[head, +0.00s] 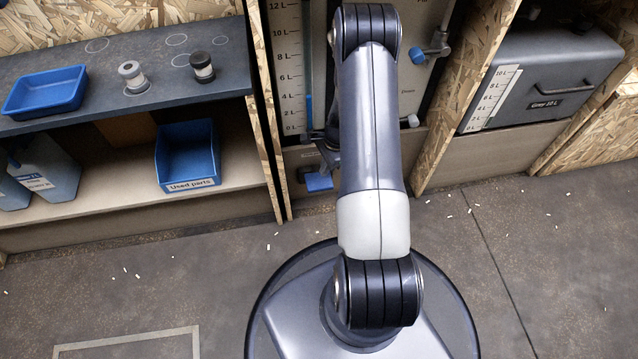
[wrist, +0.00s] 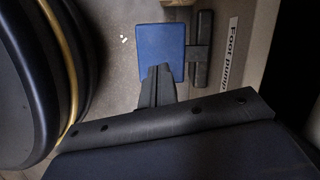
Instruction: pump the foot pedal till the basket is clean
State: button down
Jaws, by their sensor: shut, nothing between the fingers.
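The foot pedal (head: 318,182) is a blue plate low at the front of the middle bay, left of my arm. In the wrist view the blue pedal (wrist: 161,48) lies beside a dark hinge bracket and a "Foot pump" label (wrist: 229,55). My gripper (wrist: 158,72) is shut and empty, its fingertips over the pedal's lower edge in that view. I cannot tell whether they touch it. In the head view my gripper (head: 328,168) is partly hidden by my arm, just above the pedal. I cannot make out the basket; my arm covers part of the middle bay.
A litre scale (head: 288,70) runs up the bay's left side. A blue valve (head: 418,55) sits at its right. Wooden partitions (head: 262,100) flank the bay. A grey 10 L box (head: 550,75) stands right; a "Used parts" bin (head: 187,155) stands left. The floor is open, with small white bits.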

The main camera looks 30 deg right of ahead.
aim_at(322, 179)
jog(key=shift+b+x, duration=0.55)
jog(key=shift+x, duration=0.75)
jog(key=b+x, duration=0.2)
jog(key=x, duration=0.1)
jog(key=shift+d+f, duration=0.1)
jog(key=shift+d, duration=0.25)
jog(key=shift+r, duration=0.2)
jog(key=shift+d+r, duration=0.25)
jog(key=shift+d, duration=0.55)
jog(key=shift+d+r, duration=0.25)
jog(key=shift+d, duration=0.55)
jog(key=shift+r+p, duration=0.1)
jog(key=shift+p, duration=0.2)
